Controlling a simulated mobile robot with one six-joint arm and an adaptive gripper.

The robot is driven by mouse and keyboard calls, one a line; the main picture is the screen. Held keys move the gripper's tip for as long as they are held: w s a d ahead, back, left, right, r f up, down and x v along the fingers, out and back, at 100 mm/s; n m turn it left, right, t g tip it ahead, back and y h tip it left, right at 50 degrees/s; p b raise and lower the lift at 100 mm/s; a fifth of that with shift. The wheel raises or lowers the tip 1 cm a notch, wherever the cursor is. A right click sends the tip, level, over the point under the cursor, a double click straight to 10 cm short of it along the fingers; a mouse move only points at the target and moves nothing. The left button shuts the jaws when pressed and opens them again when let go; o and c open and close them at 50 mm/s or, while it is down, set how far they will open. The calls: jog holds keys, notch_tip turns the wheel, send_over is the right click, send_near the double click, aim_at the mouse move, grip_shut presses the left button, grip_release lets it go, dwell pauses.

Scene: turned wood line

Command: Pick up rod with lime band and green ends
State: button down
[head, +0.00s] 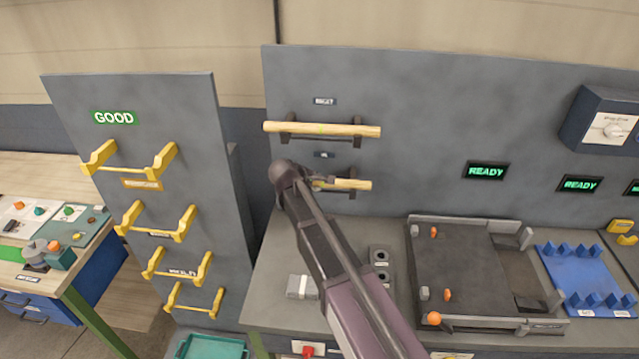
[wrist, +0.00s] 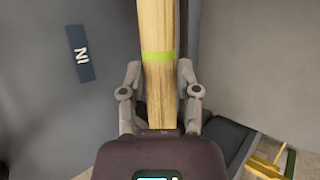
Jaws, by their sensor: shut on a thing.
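A pale wooden rod (wrist: 157,25) with a lime band runs upright through the middle of the wrist view. My gripper (wrist: 160,88) is shut on it, one finger on each side near the band. The rod's ends are not visible in this view. In the head view my gripper (head: 316,183) is at the lower rack on the grey panel, on a pale rod (head: 355,185) whose left part is hidden by my arm. A second wooden rod (head: 350,130) rests on the upper rack and has a faint lime mark mid-length. The end colours cannot be made out.
A GOOD panel (head: 70,100) with several empty yellow brackets stands at left. A dark tray (head: 460,265) and a blue rack (head: 590,270) lie on the bench at right. A small grey block (head: 302,287) and a two-hole block (head: 379,265) are near my arm.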

aim_at(317, 183)
jog(key=shift+r, duration=0.2)
notch_tip(317, 183, up, 3)
jog(key=p, duration=0.3)
jog(key=shift+p, duration=0.3)
jog(key=shift+s+d+r, duration=0.15)
jog(key=shift+s+r, duration=0.1)
jog(key=s+d+r+p, duration=0.1)
jog(key=s+d, duration=0.7)
jog(key=s, duration=0.4)
jog(key=shift+s+d, duration=0.35)
jog(key=shift+d, duration=0.05)
notch_tip(317, 183, down, 8)
jog(key=b, duration=0.7)
jog(key=shift+r, duration=0.25)
jog(key=shift+s, duration=0.1)
